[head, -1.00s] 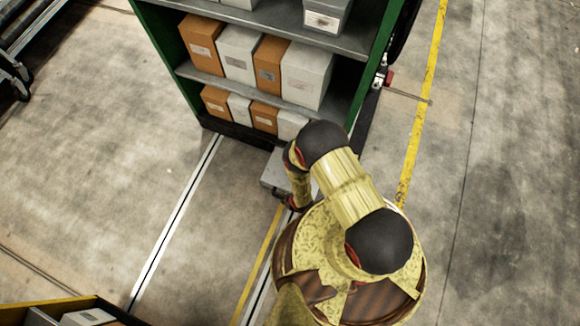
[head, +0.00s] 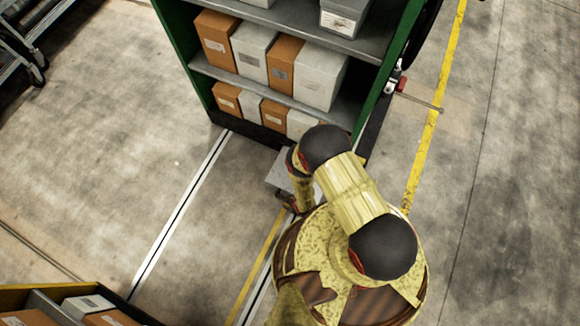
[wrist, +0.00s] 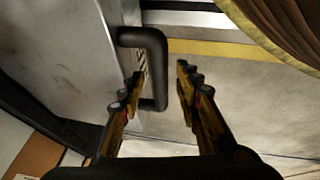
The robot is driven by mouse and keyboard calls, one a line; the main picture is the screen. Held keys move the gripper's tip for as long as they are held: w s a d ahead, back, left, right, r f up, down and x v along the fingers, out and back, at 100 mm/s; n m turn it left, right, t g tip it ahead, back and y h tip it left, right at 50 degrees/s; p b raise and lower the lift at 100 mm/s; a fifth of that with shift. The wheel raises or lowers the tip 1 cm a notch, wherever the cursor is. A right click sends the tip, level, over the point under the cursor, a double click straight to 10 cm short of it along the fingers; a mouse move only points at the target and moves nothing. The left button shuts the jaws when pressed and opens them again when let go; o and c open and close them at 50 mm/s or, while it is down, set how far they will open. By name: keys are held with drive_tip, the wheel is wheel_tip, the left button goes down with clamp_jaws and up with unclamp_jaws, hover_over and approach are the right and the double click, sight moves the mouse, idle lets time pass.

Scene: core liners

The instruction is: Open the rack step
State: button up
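The rack step is a grey metal piece (head: 283,176) low at the front of the green rack (head: 366,105), partly hidden behind my arm in the head view. In the wrist view its flat grey face (wrist: 62,50) fills the upper left, with a black bar handle (wrist: 157,50) on it. My gripper (wrist: 161,75) is open, one finger on each side of the handle's long bar in the picture. A gap shows on the right of the bar; the left finger overlaps the handle's lower part, and I cannot tell whether it touches. In the head view the gripper is mostly hidden.
Orange and white boxes (head: 270,58) fill the rack's shelves. A second shelf unit with boxes (head: 70,303) stands at the lower left, and a metal cart (head: 35,45) at the upper left. The concrete floor (head: 120,170) on the left is clear.

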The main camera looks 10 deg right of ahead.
drive_tip(key=shift+r, duration=0.1)
wheel_tip(320, 180, up, 10)
idle(0.9)
idle(0.5)
